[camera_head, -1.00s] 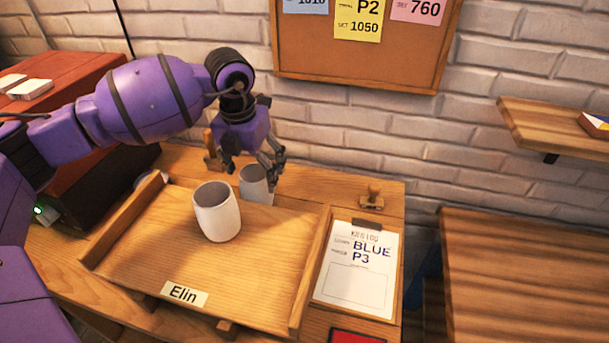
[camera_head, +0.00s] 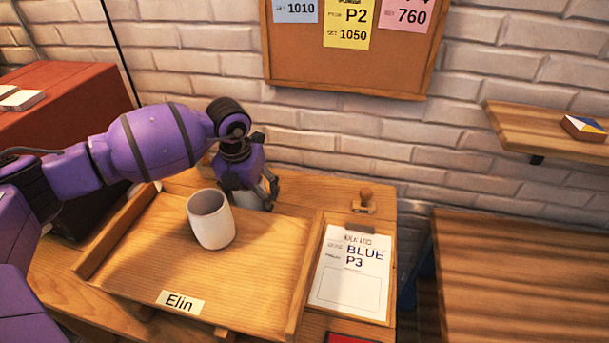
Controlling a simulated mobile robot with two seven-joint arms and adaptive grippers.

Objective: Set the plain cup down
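A plain white cup (camera_head: 211,220) stands upright on the wooden tray (camera_head: 150,262) labelled "Elin". A second pale cup (camera_head: 246,202) is behind it to the right, near the tray's back; only a lower part shows. My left gripper (camera_head: 264,199) points down over this second cup and hides its top. A dark finger shows at the cup's right side. I cannot tell whether the fingers press on the cup. No pattern shows on the visible sides of either cup. My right gripper is not in view.
A clipboard (camera_head: 349,279) reading "BLUE P3" lies right of the tray, with a wooden stamp (camera_head: 364,201) behind it. A wall shelf (camera_head: 543,131) and a striped wooden table (camera_head: 520,275) are at the right. The tray's front is bare.

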